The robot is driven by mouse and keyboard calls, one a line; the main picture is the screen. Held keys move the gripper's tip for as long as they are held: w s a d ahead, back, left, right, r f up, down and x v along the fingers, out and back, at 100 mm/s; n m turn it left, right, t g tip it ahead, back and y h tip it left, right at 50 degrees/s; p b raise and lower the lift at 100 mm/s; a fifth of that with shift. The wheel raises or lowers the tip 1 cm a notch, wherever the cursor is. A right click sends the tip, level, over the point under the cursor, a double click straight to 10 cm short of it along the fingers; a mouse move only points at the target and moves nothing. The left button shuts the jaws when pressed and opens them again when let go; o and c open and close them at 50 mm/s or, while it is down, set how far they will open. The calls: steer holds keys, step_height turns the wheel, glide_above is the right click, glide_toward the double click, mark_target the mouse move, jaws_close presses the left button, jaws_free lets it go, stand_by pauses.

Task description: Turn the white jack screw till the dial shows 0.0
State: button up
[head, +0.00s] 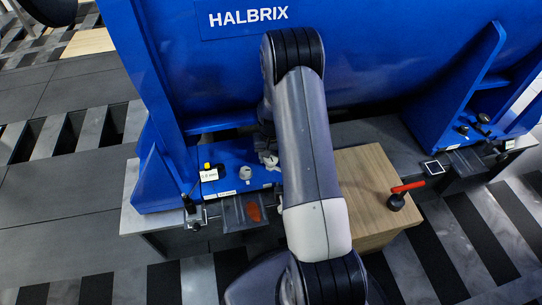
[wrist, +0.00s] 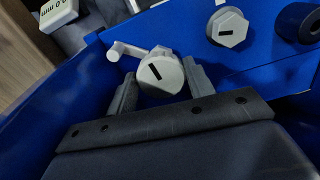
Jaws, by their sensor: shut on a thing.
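The white jack screw (wrist: 160,72) has a round head with a dark slot and a small crank peg to its left. It sits at the blue machine foot and also shows beside my arm in the head view (head: 268,160). My gripper (wrist: 161,86) is shut on it, one grey finger on each side of the head. In the head view my arm hides most of the gripper. The dial (head: 209,175) is a small white display left of the screws.
A second white slotted hex head (wrist: 228,27) and a dark round part (wrist: 299,22) sit close by on the blue foot. A wooden block (head: 355,170) bears a red-handled tool (head: 404,189). The big blue HALBRIX housing (head: 370,45) rises behind.

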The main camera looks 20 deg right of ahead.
mark_target(271, 158)
steer(key=shift+m, duration=0.6)
steer(key=o, duration=1)
step_height(271, 158, up, 11)
steer(key=shift+f+p, duration=0.15)
steer(key=shift+p, duration=1.1)
stand_by(0.4)
